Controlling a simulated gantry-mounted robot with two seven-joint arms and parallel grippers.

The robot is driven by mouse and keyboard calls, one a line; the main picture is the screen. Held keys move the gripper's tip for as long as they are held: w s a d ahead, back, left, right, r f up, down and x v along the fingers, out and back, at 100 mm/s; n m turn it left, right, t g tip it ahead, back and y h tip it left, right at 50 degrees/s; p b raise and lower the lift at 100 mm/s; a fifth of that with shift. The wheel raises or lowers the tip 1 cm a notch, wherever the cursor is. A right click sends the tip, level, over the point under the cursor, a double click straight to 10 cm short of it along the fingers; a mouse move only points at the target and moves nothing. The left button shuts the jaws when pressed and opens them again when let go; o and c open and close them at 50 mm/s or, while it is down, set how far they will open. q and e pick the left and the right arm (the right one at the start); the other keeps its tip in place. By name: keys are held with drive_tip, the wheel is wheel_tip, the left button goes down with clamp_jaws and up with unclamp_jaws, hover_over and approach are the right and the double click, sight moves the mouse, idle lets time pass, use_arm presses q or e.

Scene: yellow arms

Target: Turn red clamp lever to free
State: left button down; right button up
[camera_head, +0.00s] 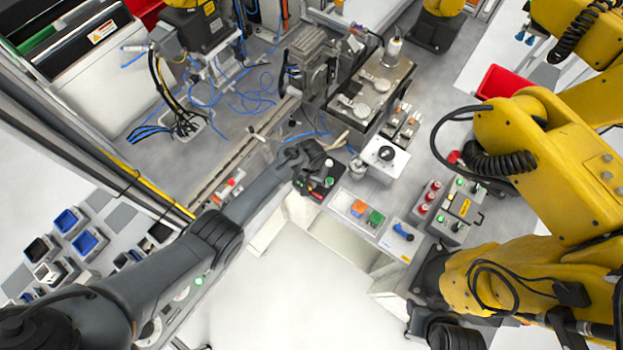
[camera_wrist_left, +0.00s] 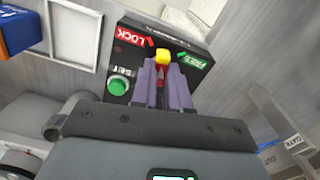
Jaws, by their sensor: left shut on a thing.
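The dark clamp panel (camera_wrist_left: 123,60) carries a red LOCK label (camera_wrist_left: 133,36) on the left and a green FREE label (camera_wrist_left: 194,58) on the right in the left wrist view. The red clamp lever (camera_wrist_left: 163,74) with a yellow tip (camera_wrist_left: 162,57) stands between the two labels. My left gripper (camera_wrist_left: 163,79) is shut on the lever, one purple finger on each side, hiding its lower part and pivot. In the head view my left gripper (camera_head: 306,178) is over the panel (camera_head: 329,185), with its fingertips mostly hidden. My right gripper is not seen.
A green SET button (camera_wrist_left: 119,86) is left of the fingers. In the head view, an orange block (camera_head: 358,208), a green block (camera_head: 375,217) and a blue-handled part (camera_head: 402,232) sit right of the panel. A white box with a black knob (camera_head: 386,153) is behind them.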

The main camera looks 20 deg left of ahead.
use_arm(q)
drive_tip(key=m, duration=0.5)
drive_tip(key=shift+m, duration=0.3)
drive_tip(key=m, duration=0.4)
drive_tip(key=shift+m, duration=0.8)
drive_tip(key=c, duration=1.1)
unclamp_jaws()
drive_tip(key=shift+r, duration=0.15)
